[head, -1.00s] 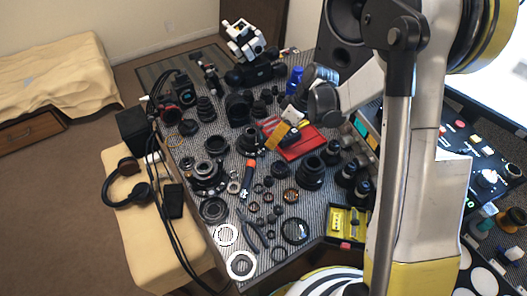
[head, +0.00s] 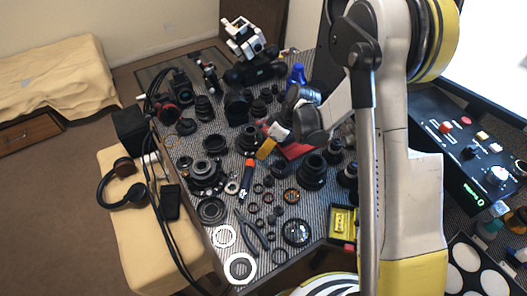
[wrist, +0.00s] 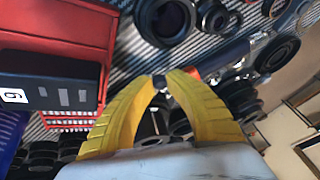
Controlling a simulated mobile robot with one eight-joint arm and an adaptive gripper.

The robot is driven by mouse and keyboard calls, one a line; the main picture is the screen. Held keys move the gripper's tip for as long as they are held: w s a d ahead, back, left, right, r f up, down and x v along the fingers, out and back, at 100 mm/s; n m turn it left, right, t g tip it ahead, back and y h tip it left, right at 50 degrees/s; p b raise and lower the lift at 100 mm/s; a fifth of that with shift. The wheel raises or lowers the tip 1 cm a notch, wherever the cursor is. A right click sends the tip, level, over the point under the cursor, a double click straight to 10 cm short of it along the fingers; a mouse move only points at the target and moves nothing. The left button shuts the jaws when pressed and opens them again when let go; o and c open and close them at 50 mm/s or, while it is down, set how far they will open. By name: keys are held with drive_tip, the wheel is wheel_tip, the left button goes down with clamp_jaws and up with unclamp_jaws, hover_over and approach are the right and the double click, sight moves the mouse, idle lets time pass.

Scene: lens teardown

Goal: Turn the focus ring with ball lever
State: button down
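My gripper (head: 264,152) has yellow fingers and hangs over the middle of the parts-covered bench. In the wrist view my gripper (wrist: 163,80) has its fingertips drawn together, with a small dark piece at the tips. I cannot tell whether that is a pad or something held. A black lens (head: 248,138) stands just left of the fingers in the head view, and another lens (head: 313,170) stands to the right. I cannot tell which part is the focus ring, and I cannot make out a ball lever. In the wrist view a dark lens (wrist: 167,20) lies beyond the fingertips.
A red box (wrist: 60,28) and a black box (wrist: 48,80) crowd the wrist view's left side. An orange-handled tool (head: 247,174), pliers (head: 252,228), white rings (head: 240,268) and a yellow case (head: 342,222) lie on the bench. Loose parts leave little free room.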

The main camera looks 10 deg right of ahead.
idle(0.3)
drive_tip(key=shift+s+a+m+t, duration=0.25)
drive_tip(key=shift+a+m, duration=0.2)
drive_tip(key=shift+m, duration=0.25)
drive_tip(key=shift+w, duration=0.1)
drive_tip(key=c, duration=1.2)
unclamp_jaws()
